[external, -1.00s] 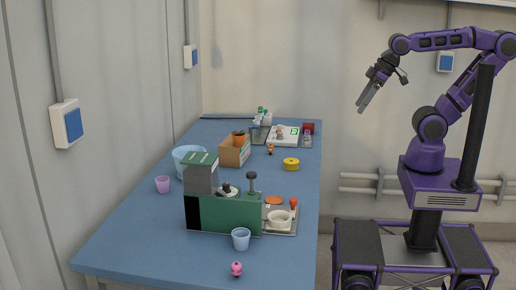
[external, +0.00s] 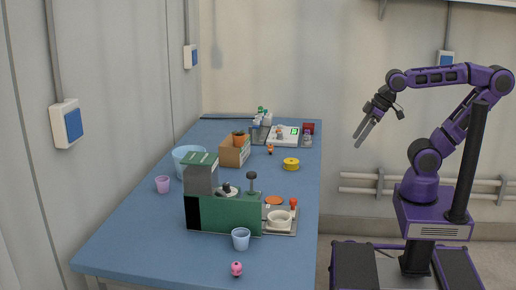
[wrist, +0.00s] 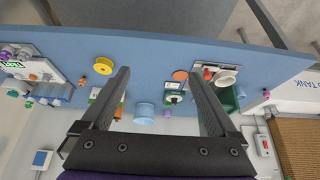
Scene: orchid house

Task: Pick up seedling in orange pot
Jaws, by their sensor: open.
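My gripper (external: 357,142) is open and empty, held in the air to the right of the table, well away from the pot. In the wrist view the open fingers (wrist: 160,74) frame part of the table, and I cannot clearly make out the seedling there.
A green and grey block structure (external: 225,213) stands on the near table (external: 130,228). The table's right edge is clear near the middle.

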